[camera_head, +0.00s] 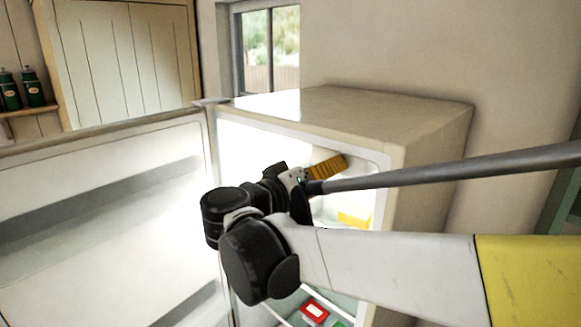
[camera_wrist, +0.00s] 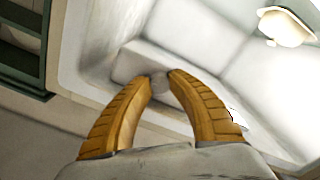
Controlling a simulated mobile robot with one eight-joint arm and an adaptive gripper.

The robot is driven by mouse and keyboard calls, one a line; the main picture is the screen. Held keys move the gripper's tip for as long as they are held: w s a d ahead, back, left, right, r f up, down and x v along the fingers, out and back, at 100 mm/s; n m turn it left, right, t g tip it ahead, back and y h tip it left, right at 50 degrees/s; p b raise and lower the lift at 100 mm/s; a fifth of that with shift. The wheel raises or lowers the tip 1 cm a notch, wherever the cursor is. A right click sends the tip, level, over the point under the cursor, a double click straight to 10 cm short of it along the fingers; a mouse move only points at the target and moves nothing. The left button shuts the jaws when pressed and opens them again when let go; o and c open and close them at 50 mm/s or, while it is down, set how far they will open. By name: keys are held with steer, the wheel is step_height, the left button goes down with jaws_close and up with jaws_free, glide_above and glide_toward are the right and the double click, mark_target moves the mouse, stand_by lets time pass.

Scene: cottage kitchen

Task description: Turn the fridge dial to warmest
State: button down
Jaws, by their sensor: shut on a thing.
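The fridge (camera_head: 400,112) stands open, its door (camera_head: 100,215) swung out to the left. My gripper (camera_head: 343,160), with ridged orange fingers, reaches into the upper right of the lit interior. In the wrist view, my gripper (camera_wrist: 161,75) has its fingertips closed on both sides of a small greyish dial (camera_wrist: 160,86). The dial sits at a pale housing (camera_wrist: 140,62) on the fridge's inner wall. Its markings and pointer cannot be seen, so its setting cannot be told. In the head view the dial is hidden.
A rounded cream fitting (camera_wrist: 285,28) shows inside the fridge in the wrist view. A yellow item (camera_head: 354,220) and a red box (camera_head: 315,311) lie inside the fridge below my gripper. The fridge's right front edge (camera_head: 392,180) is close to my arm.

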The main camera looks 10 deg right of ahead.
steer(key=c, duration=1.2)
jaws_free()
steer(key=shift+o, duration=0.2)
